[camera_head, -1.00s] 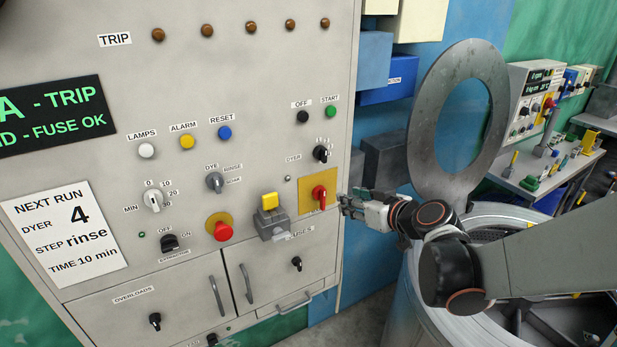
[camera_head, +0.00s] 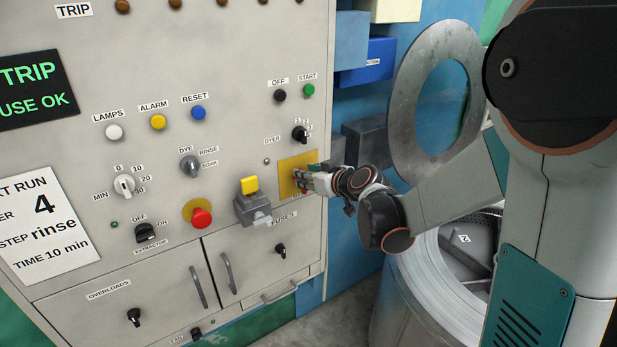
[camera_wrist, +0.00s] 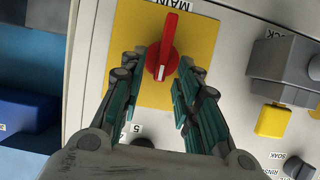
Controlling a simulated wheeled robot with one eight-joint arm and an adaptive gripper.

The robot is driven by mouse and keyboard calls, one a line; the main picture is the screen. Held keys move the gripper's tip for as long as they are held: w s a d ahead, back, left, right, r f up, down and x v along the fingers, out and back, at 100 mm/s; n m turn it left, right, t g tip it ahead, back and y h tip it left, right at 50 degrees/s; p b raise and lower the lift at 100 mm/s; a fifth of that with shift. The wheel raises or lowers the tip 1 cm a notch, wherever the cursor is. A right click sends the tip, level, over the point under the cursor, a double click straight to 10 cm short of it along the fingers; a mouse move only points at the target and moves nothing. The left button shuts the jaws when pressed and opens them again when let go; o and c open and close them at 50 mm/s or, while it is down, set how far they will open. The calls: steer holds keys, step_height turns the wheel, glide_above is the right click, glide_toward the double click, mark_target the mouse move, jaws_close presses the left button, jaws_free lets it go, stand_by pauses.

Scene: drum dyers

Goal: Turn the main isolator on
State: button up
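The main isolator is a red rotary handle (camera_wrist: 165,48) on a yellow plate. The plate (camera_wrist: 205,45) bears a partly cut-off "MAIN" label at the top of the wrist view. In the head view the yellow plate (camera_head: 287,184) sits at the panel's right edge, with the handle mostly hidden behind my gripper (camera_head: 312,183). In the wrist view my gripper (camera_wrist: 156,85) is open, one finger on each side of the handle's near end. Gaps show between fingers and handle. The handle lies nearly lengthwise between the fingers. Its on/off marks cannot be read.
A grey block with a yellow tab (camera_head: 250,186) and a red mushroom button (camera_head: 201,217) lie left of the plate. The black dyer selector (camera_head: 300,134) is above it. Cupboard handles (camera_head: 228,272) protrude below. The open drum (camera_head: 425,285) stands at right.

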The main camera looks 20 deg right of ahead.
jaws_close()
steer(key=shift+d, duration=0.1)
steer(key=shift+w+d+f+m+t+y+b, duration=0.15)
steer(key=shift+d+f+m+y+b, duration=0.25)
steer(key=shift+m+y+b, duration=1.3)
steer(key=shift+w+d+f+m+t+y+b, duration=0.15)
steer(key=shift+d+f+m+y+b, duration=0.45)
steer(key=shift+m+b, duration=1.85)
steer(key=shift+d+f+m+t+y+b, duration=0.1)
steer(key=shift+f+m+t+y+b, duration=0.15)
steer(key=shift+m+y+b, duration=1.8)
steer(key=shift+m+h+p, duration=0.45)
steer(key=shift+m+h, duration=0.15)
steer(key=shift+h, duration=0.05)
